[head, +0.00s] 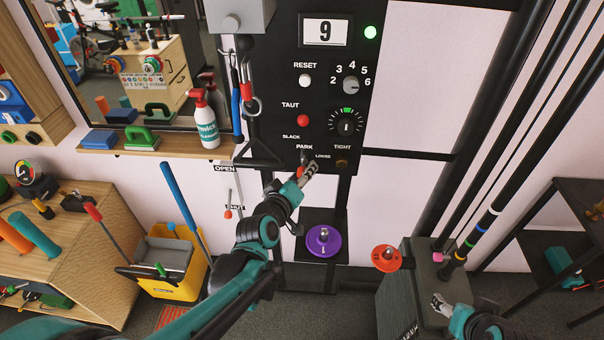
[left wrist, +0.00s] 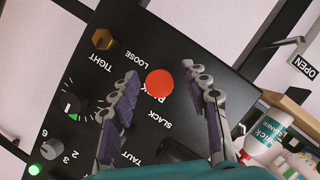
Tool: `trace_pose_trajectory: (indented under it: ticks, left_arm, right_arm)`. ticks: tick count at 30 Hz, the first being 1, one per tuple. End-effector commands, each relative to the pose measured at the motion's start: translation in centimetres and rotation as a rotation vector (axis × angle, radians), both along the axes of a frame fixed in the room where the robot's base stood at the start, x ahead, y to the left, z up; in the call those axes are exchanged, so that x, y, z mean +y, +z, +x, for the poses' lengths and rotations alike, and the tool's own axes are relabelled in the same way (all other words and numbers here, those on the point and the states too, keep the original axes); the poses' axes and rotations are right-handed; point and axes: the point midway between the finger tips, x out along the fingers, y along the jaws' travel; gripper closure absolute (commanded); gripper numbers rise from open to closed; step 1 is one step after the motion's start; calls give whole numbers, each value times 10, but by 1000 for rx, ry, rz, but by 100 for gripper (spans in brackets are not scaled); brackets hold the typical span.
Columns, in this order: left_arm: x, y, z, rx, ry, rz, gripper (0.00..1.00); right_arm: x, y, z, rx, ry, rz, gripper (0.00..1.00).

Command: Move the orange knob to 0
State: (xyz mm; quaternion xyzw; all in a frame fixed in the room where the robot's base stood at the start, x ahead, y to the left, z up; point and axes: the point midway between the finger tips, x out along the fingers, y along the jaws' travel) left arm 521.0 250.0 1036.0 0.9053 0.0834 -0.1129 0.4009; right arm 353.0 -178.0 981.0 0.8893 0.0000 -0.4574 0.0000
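An orange round knob (left wrist: 159,83) stands out from the black panel (left wrist: 215,80) over the PARK label in the left wrist view. In the head view a small orange part of it (head: 299,172) shows just below PARK, partly hidden by my left gripper (head: 308,172). In the left wrist view my left gripper (left wrist: 164,100) is open, its fingers spread on both sides of the knob with gaps. The panel's display (head: 326,31) reads 9. My right gripper (head: 440,303) is low at the right, away from the panel; its opening is unclear.
A red knob (head: 303,120), white RESET button (head: 305,81), numbered grey selector (head: 350,85) and black dial (head: 346,122) are on the panel. A green light (head: 370,32) is lit. A spray bottle (head: 205,118) stands on the shelf at left. A purple disc (head: 324,241) sits below.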

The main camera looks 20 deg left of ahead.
Motion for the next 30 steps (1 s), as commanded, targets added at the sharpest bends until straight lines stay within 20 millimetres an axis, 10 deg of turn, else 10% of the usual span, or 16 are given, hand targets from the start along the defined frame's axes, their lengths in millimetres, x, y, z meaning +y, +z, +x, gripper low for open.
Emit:
trace_pose_trajectory:
  ticks: [30]
  left_arm:
    - [-6,26,-94,0,2,-1,54]
  right_arm:
    - [0,0,0,0,0,0,38]
